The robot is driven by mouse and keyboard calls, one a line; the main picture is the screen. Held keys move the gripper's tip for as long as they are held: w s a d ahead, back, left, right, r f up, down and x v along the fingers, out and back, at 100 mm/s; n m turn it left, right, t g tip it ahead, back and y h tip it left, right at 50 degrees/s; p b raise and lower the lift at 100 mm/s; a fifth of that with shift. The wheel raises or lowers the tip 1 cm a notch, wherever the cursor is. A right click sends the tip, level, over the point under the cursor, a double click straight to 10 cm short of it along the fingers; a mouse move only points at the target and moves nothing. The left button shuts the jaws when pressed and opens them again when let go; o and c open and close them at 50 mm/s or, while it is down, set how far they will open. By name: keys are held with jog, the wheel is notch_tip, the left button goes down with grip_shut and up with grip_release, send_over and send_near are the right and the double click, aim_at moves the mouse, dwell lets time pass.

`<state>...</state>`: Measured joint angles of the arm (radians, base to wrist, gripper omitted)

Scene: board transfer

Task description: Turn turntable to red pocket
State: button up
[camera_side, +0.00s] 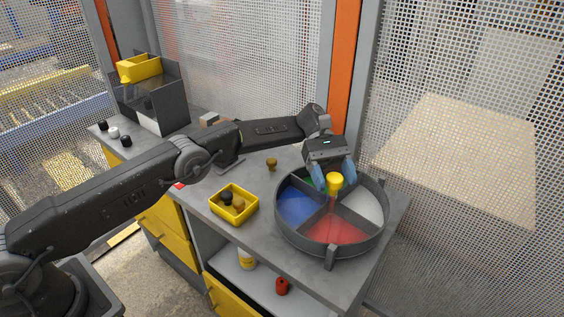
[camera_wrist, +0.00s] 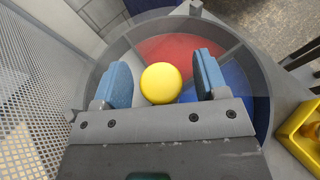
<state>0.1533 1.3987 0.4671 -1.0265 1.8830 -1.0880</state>
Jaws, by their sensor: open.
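The turntable (camera_side: 281,234) is a round grey tray with dividers, standing on the bench. Its red pocket (camera_side: 338,230) faces the front, by an upright grey tab (camera_side: 330,257) on the rim. The blue pocket (camera_side: 297,206) is left, the white pocket (camera_side: 362,207) right, and the green pocket (camera_side: 311,184) at the back, mostly hidden. A yellow knob (camera_side: 335,180) stands at the centre. My gripper (camera_wrist: 162,80) is open over the turntable. In the wrist view its blue fingers lie either side of the knob (camera_wrist: 161,83), with a gap on each side.
A yellow bin (camera_side: 234,215) with small dark and brown pieces sits left of the turntable. A brown knob-like piece (camera_side: 271,164) stands behind it. A dark rack with a yellow bin (camera_side: 139,68) is at the far left. Mesh fencing (camera_side: 470,120) stands behind the bench.

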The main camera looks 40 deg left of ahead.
jog(key=shift+n+t+h, duration=0.4)
jog(key=shift+n+t, duration=0.2)
jog(key=shift+n+t+h, duration=0.8)
jog(key=shift+n+t, duration=1.1)
jog(key=shift+t, duration=0.2)
jog(key=n+t, duration=0.5)
jog(key=shift+t, duration=0.4)
jog(key=v, duration=1.4)
jog(key=s+r+m+y, duration=0.4)
jog(key=s+m, duration=0.3)
jog(key=s, duration=0.3)
jog(key=s+a+r+m+y, duration=0.1)
jog(key=s+r+m+y, duration=0.3)
jog(key=s+m, duration=0.3)
jog(key=s+r, duration=0.1)
jog(key=s, duration=0.3)
jog(key=shift+s+a+g, duration=0.25)
jog(key=shift+a+g, duration=0.05)
jog(key=shift+a, duration=0.05)
